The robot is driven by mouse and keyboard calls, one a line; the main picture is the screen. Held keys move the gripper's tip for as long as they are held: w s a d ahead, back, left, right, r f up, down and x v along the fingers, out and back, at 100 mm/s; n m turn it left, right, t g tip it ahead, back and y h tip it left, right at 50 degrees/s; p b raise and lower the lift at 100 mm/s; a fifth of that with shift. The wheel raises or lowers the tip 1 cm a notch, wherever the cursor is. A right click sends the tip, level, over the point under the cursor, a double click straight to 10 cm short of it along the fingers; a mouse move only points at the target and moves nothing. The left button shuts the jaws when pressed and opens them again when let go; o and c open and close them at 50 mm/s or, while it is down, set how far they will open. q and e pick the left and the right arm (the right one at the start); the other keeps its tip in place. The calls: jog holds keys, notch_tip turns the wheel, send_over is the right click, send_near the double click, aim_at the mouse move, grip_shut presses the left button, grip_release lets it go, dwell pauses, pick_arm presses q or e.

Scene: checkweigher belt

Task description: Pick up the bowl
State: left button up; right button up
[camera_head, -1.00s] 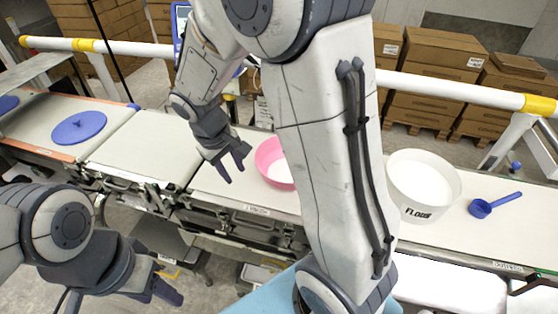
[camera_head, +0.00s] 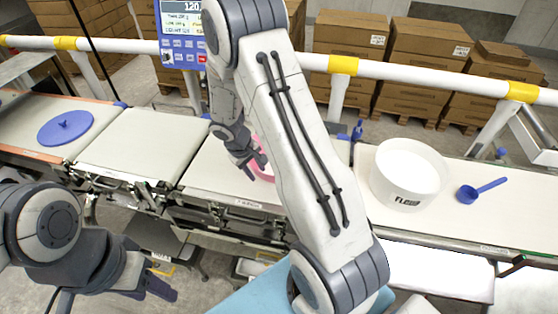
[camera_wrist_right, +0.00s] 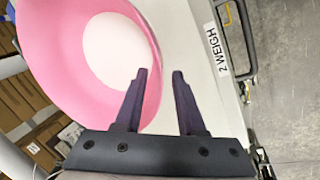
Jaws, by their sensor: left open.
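The pink bowl (camera_head: 263,179) stands on the weighing belt section, mostly hidden behind my right arm in the head view. In the right wrist view the bowl (camera_wrist_right: 60,70) fills the upper left, with a round white area inside. My right gripper (camera_head: 247,167) is at the bowl's left side. In the wrist view its fingers (camera_wrist_right: 161,73) are apart, one overlapping the bowl's inside and the other beyond its outer edge, so the rim appears between them. I cannot tell whether they touch it. My left gripper (camera_head: 158,283) is open and empty at the lower left, away from the bowl.
A white flour tub (camera_head: 408,176) and a blue scoop (camera_head: 470,194) stand on the belt to the right. A blue disc (camera_head: 66,128) lies on the left belt section. A white rail (camera_head: 425,77) runs behind, with a display (camera_head: 182,25) near it.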

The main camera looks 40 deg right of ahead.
jog(key=shift+d+f, duration=0.15)
jog(key=shift+f, duration=0.35)
grip_shut()
dwell(1.1)
